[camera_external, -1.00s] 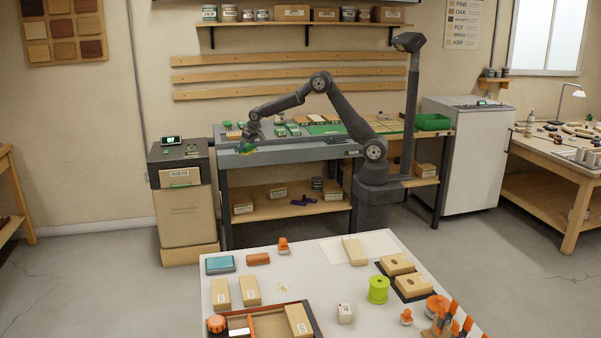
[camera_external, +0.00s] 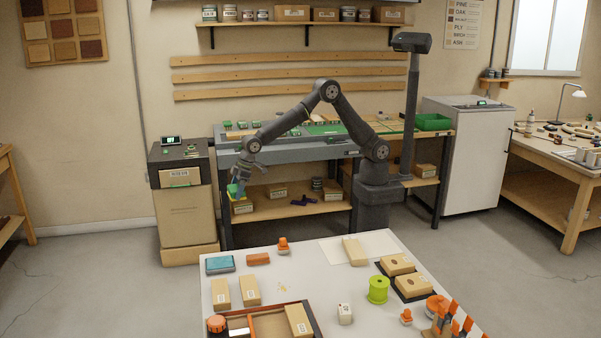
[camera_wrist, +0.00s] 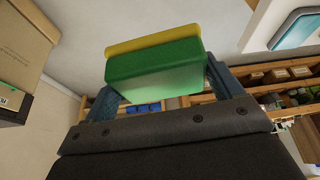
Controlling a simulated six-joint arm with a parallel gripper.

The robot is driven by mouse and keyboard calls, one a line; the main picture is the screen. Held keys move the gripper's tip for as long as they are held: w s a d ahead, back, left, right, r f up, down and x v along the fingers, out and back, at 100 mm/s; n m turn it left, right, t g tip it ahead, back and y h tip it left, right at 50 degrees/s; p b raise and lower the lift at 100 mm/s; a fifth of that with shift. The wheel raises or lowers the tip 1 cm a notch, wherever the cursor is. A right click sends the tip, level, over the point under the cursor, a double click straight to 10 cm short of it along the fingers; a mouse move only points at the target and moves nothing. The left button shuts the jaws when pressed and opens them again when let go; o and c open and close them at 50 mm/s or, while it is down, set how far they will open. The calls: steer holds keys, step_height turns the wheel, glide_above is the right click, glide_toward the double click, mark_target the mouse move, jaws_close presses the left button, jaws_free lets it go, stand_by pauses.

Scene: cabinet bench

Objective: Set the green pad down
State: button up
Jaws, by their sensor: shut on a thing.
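The green pad (camera_wrist: 152,70) is a thick green block with a yellow layer along one side. My gripper (camera_wrist: 160,85) is shut on it, one finger at each end, in the wrist view. In the external view the pad (camera_external: 236,190) is small, held at the end of my gripper (camera_external: 240,178), which points down. It hangs in front of the left end of the grey bench, below the level of its top. Nothing shows touching the pad except the fingers.
A beige cabinet (camera_external: 184,215) with a dark top stands left of my gripper. The bench's lower shelf (camera_external: 290,210) carries boxes behind it. A white table (camera_external: 290,262) with blocks and a blue-lidded box (camera_external: 220,264) lies in front. Floor shows between them.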

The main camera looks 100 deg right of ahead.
steer(key=s+a+n+y, duration=0.1)
steer(key=s+a+n, duration=0.1)
steer(key=s+a, duration=0.75)
steer(key=s+a+f+n+g+y, duration=0.1)
steer(key=s+a+n, duration=0.25)
steer(key=a, duration=1.15)
steer(key=s+a+n+y, duration=0.1)
steer(key=s+a+n, duration=0.1)
steer(key=s+a, duration=0.8)
steer(key=a+f, duration=0.2)
steer(key=a, duration=0.2)
steer(key=a+f, duration=0.2)
steer(key=a, duration=0.3)
steer(key=s+a+f, duration=0.1)
steer(key=a+f, duration=0.1)
steer(key=a, duration=0.2)
steer(key=shift+a+f, duration=0.3)
steer(key=shift+f, duration=0.05)
steer(key=shift+a+f, duration=0.2)
steer(key=shift+f, duration=1.95)
steer(key=shift+f, duration=0.1)
